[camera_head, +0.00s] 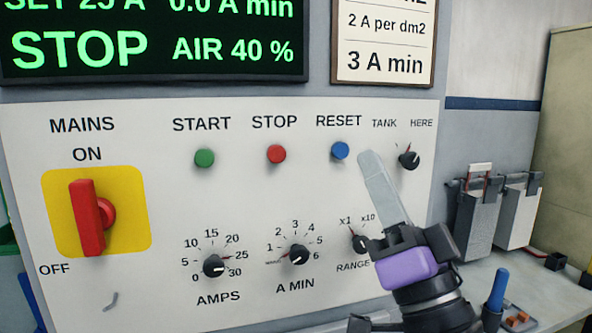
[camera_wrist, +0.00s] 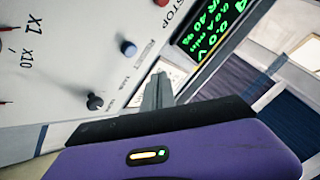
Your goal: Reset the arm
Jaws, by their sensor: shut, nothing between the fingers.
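My gripper (camera_head: 372,160) is shut and empty, its grey fingers together and pointing up in front of the control panel (camera_head: 140,290). In the head view its tip lies just right of and below the blue RESET button (camera_head: 340,150); I cannot tell the gap to the panel. In the wrist view the shut fingers (camera_wrist: 157,85) point toward the display, with the blue button (camera_wrist: 128,48) to their left and apart from them. The TANK/HERE knob (camera_head: 408,159) is right of the fingers in the head view.
The panel also bears a green START button (camera_head: 204,158), a red STOP button (camera_head: 276,154), a red mains switch (camera_head: 90,218) upright toward ON, and dials for AMPS (camera_head: 213,266), A MIN (camera_head: 299,254) and RANGE (camera_head: 361,243). The display (camera_head: 150,40) reads STOP. Grey tanks (camera_head: 480,220) stand right.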

